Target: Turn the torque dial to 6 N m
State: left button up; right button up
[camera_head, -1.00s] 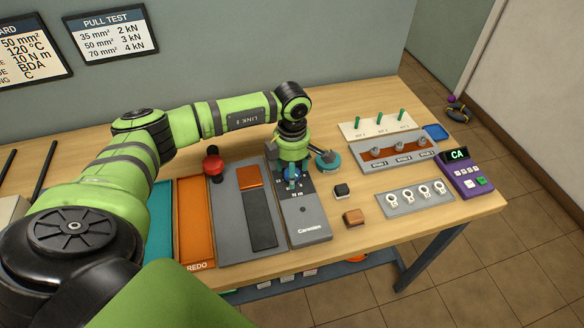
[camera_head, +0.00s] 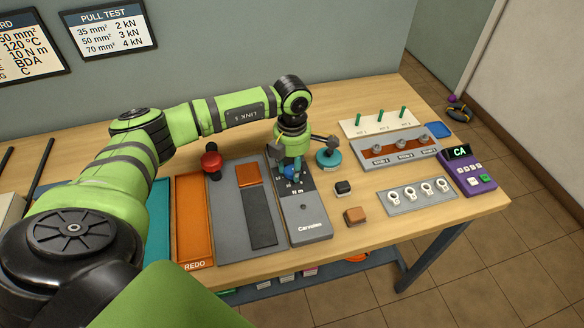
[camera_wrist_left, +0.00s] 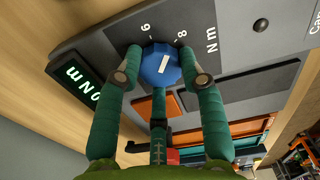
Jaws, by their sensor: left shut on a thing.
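The torque dial (camera_head: 289,172) is a blue knob on the grey Cavendon unit (camera_head: 310,222). In the left wrist view the blue dial (camera_wrist_left: 160,68) has a short white mark, with the printed numbers 6 and 8 and "N m" beside it. My left gripper (camera_wrist_left: 160,72) is shut on the dial, with a green finger on each side. It also shows in the head view (camera_head: 291,166), pointing down over the unit. A dark display (camera_wrist_left: 82,88) with green characters reads N m; its number is hard to make out. My right gripper is out of view.
A teal round-based item (camera_head: 328,159) stands close to the right of my wrist, and a red knob (camera_head: 211,162) to the left. Black (camera_head: 342,189) and brown (camera_head: 355,215) blocks lie to the right. A purple CA device (camera_head: 468,174) sits at the right edge.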

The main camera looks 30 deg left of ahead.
aim_at(292, 169)
pick_arm(q)
jog(key=n+b, duration=0.1)
jog(key=n, duration=0.3)
jog(key=shift+f, duration=0.15)
jog(key=shift+n+b, duration=0.55)
jog(key=shift+n, duration=1.15)
jog(key=shift+s+n, duration=0.1)
jog(key=shift+n, duration=0.2)
jog(key=o, duration=1.1)
jog(key=shift+o, duration=0.2)
notch_tip(292, 169, up, 12)
